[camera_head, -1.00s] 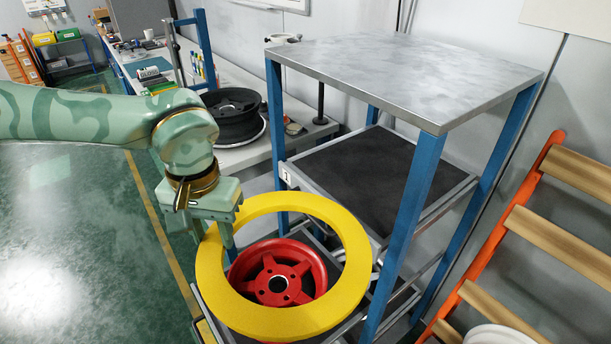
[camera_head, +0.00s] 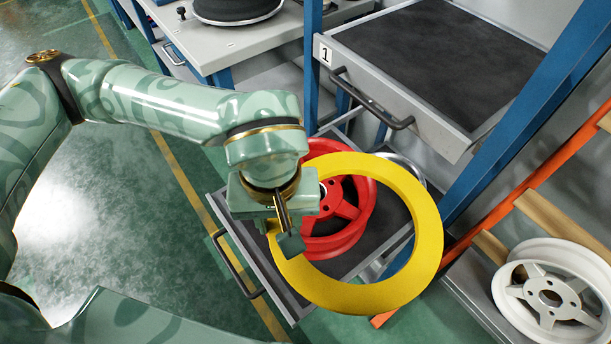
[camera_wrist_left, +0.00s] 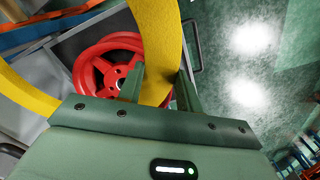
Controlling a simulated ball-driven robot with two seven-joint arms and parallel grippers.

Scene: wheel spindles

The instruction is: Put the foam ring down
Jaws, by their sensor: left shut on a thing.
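The yellow foam ring (camera_head: 424,232) is held at its left side by my left gripper (camera_head: 285,232). The ring is in the air in front of a low pulled-out drawer, with a red wheel rim (camera_head: 350,228) partly behind it. In the left wrist view the ring (camera_wrist_left: 160,40) passes between the two fingers of the left gripper (camera_wrist_left: 160,88). The red rim also shows there (camera_wrist_left: 92,72), left of the fingers. My right gripper is not in view.
The low drawer (camera_head: 262,262) with a dark mat holds the red rim. A higher drawer marked 1 (camera_head: 440,55) is above it. A white wheel rim (camera_head: 550,290) is at the lower right beside an orange-framed rack (camera_head: 480,225). Green floor is open at left.

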